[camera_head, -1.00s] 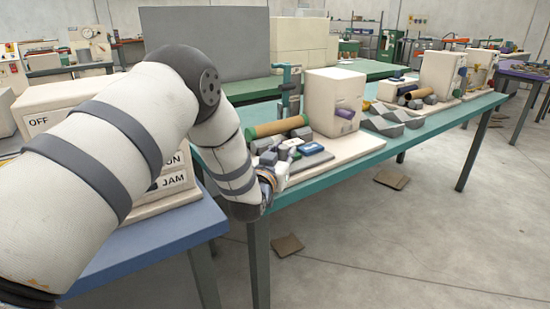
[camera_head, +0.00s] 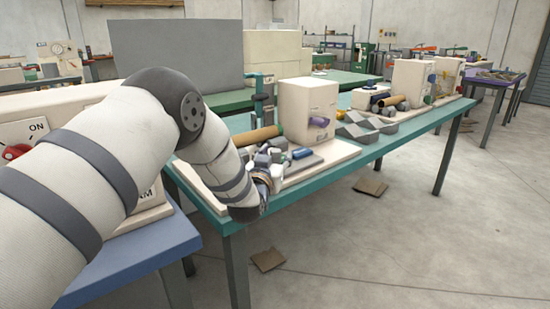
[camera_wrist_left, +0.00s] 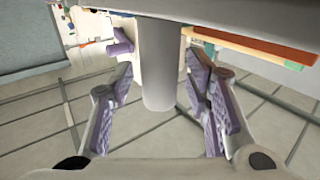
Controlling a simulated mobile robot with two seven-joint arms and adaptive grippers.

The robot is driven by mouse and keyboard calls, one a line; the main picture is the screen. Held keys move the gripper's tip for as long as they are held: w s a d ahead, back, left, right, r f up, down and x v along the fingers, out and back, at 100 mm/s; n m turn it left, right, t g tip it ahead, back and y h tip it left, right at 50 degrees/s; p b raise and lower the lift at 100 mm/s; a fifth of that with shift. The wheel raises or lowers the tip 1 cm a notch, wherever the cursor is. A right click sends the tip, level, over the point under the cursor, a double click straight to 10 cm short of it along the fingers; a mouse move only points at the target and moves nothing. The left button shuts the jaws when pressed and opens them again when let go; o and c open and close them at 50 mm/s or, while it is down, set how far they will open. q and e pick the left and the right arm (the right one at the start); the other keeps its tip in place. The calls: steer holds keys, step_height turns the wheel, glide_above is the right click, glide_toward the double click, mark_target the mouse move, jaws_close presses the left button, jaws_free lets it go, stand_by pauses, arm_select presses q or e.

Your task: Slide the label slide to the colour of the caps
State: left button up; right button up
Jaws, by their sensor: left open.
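A cream spiral winder machine (camera_head: 308,108) stands on the teal table, with a purple knob (camera_head: 319,122) on its front. A brown tube (camera_head: 257,136) with a green cap (camera_head: 281,129) lies to its left. A small blue piece (camera_head: 302,153) lies in front of it among grey parts; I cannot tell whether this is the label slide. My left gripper (camera_head: 272,160) is at the table's near left end, partly hidden by its wrist. In the left wrist view its purple-padded fingers (camera_wrist_left: 160,95) are apart, either side of a pale grey cylinder. My right gripper is not in view.
A cream control box (camera_head: 90,125) with a red knob and an ON label stands on a blue table (camera_head: 125,255) at left. Grey wedge blocks (camera_head: 357,132) and another machine (camera_head: 410,80) stand farther along the teal table (camera_head: 300,185). The floor on the right is mostly clear.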

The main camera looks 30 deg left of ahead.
arm_select(q)
steer(key=v, duration=1.2)
steer(key=shift+f, duration=0.15)
